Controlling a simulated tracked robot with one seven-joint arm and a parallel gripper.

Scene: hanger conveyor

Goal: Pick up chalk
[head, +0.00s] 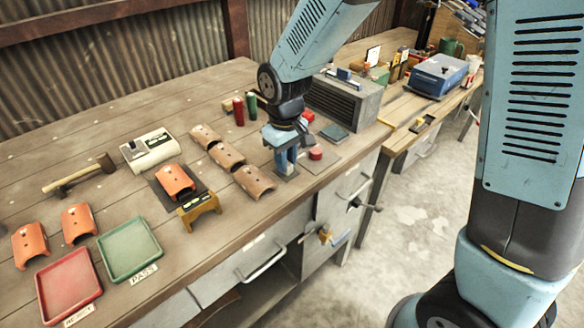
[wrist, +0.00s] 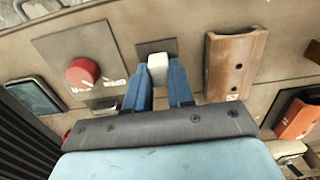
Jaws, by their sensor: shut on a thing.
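A small white block, likely the chalk (wrist: 158,72), sits between the fingertips of my gripper (wrist: 159,80) in the wrist view. The blue fingers are shut on it. Under it is a small dark square pad (wrist: 157,46) on the bench. In the head view my gripper (head: 286,168) points down at the bench, just right of the row of brown curved tiles. The chalk is hidden there by the fingers. I cannot tell whether the chalk still touches the pad.
A red button (head: 316,153) on a grey plate stands close to the right of my gripper. Brown curved tiles (head: 253,181) lie to its left. Red and green cylinders (head: 251,106) stand behind. A red tray (head: 69,284) and green tray (head: 129,249) lie front left.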

